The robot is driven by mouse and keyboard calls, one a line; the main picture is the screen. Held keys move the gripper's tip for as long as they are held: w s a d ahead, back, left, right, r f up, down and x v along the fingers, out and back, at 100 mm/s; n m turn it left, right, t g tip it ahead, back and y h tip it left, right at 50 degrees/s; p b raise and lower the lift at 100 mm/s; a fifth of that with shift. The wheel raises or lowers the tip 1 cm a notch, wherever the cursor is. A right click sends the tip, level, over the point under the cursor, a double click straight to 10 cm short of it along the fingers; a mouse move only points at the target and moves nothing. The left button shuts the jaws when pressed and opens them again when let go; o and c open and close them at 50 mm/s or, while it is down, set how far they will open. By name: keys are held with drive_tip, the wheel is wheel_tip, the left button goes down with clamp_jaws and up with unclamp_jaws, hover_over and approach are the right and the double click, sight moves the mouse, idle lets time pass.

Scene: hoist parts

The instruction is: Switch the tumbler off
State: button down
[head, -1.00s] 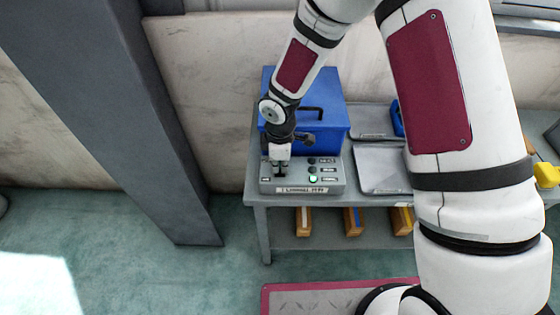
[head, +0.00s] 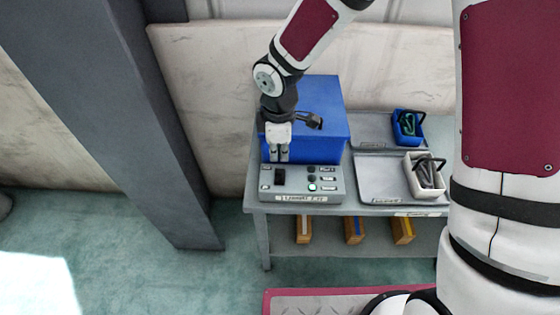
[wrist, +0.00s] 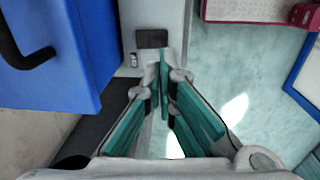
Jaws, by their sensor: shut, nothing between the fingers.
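The tumbler (head: 280,178) is a dark rocker switch on the left part of a grey control box (head: 335,197) on the table. It also shows in the wrist view as a dark block (wrist: 151,38) just beyond my fingertips. I cannot tell which way it is tilted. My gripper (head: 279,158) is shut and empty, pointing down above the back edge of the box, apart from the tumbler. In the wrist view my gripper (wrist: 164,62) has its teal finger pads together at the tips. A round indicator (head: 312,187) on the box looks pale green.
A blue case (head: 335,115) with a dark handle stands right behind the box. Grey trays (head: 375,185) to the right hold a white bin (head: 412,168) and a blue bin (head: 398,128). Wooden blocks (head: 354,230) lie on the lower shelf. A grey pillar (head: 120,130) rises at the left.

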sight(279, 173)
drive_tip(key=shift+s+r, duration=0.15)
drive_tip(key=shift+r, duration=0.65)
drive_tip(key=shift+s+r, duration=0.1)
drive_tip(key=shift+r, duration=0.65)
drive_tip(key=w+b, duration=0.1)
drive_tip(key=b, duration=0.4)
drive_tip(key=shift+w+r+t+b, duration=0.1)
drive_tip(key=shift+w+t+b, duration=0.2)
drive_tip(key=shift+w+b, duration=0.1)
drive_tip(key=shift+s+a+r, duration=0.1)
drive_tip(key=shift+s+r, duration=0.05)
drive_tip(key=shift+s, duration=0.05)
drive_tip(key=f, duration=0.4)
drive_tip(key=w+f+b, duration=0.1)
drive_tip(key=f, duration=0.4)
drive_tip(key=f+b, duration=0.1)
drive_tip(key=f, duration=0.3)
drive_tip(key=shift+w+f, duration=0.3)
drive_tip(key=shift+f, duration=0.2)
